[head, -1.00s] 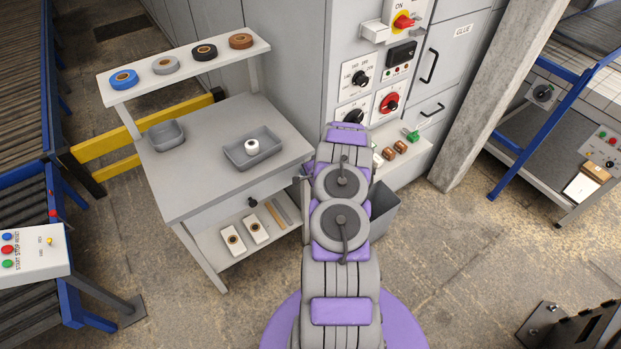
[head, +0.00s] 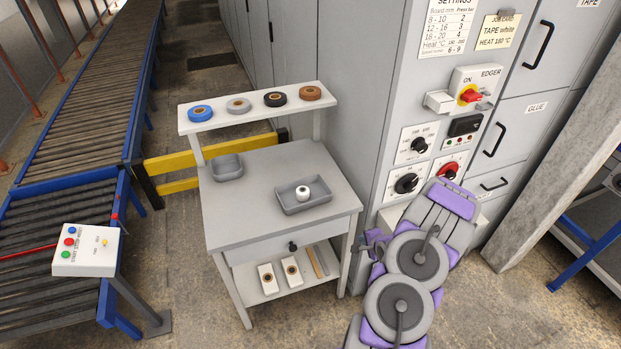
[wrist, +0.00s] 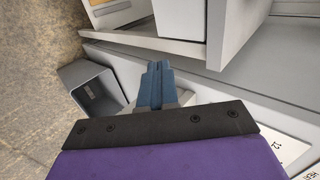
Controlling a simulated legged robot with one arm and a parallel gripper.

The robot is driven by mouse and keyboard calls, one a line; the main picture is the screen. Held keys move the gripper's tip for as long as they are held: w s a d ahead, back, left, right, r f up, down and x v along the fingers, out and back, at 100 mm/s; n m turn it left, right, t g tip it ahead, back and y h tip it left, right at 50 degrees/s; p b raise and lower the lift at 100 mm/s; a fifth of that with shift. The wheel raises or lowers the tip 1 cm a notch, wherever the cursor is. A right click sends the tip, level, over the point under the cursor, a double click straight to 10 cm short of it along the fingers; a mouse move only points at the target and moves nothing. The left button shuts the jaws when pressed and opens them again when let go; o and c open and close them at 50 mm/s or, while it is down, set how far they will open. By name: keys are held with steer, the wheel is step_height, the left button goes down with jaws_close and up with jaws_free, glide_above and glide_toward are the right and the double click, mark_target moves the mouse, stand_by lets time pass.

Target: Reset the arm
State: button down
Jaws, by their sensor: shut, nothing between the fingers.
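My arm, grey and purple, shows at the lower right of the head view, folded in front of the grey edger cabinet. My gripper (wrist: 157,84) shows in the wrist view as two blue fingers pressed together, with nothing between them. It points out past a grey bin (wrist: 92,92) and a pale shelf edge. In the head view the gripper's fingertips cannot be made out.
The edger cabinet (head: 420,90) has knobs and a red switch. A roller conveyor (head: 95,110) and a button box (head: 87,250) stand left.

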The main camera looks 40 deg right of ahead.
steer(key=w+a+r+n+g+b, duration=0.1)
steer(key=w+a+r+n+g, duration=0.35)
steer(key=a+r, duration=0.65)
steer(key=s+a+r+n+g+b, duration=0.1)
steer(key=s+a+r+n, duration=0.2)
steer(key=a+r+n, duration=0.6)
steer(key=s+a+r+n+g, duration=0.1)
steer(key=s+a+r+n, duration=0.1)
steer(key=s+a+r, duration=0.2)
steer(key=s+a+r+n+g+y+b, duration=0.1)
steer(key=s+a+r, duration=0.4)
steer(key=s+a, duration=0.6)
steer(key=s+a+r+n+g+y+b, duration=0.1)
steer(key=s+a+r+n+g, duration=0.2)
steer(key=s+a, duration=0.4)
steer(key=s+r+n, duration=0.1)
steer(key=s+r, duration=0.1)
steer(key=s, duration=0.2)
steer(key=shift+s+a+r, duration=0.25)
steer(key=shift+s+a, duration=0.15)
steer(key=shift+d+n, duration=0.15)
steer(key=shift+n, duration=0.1)
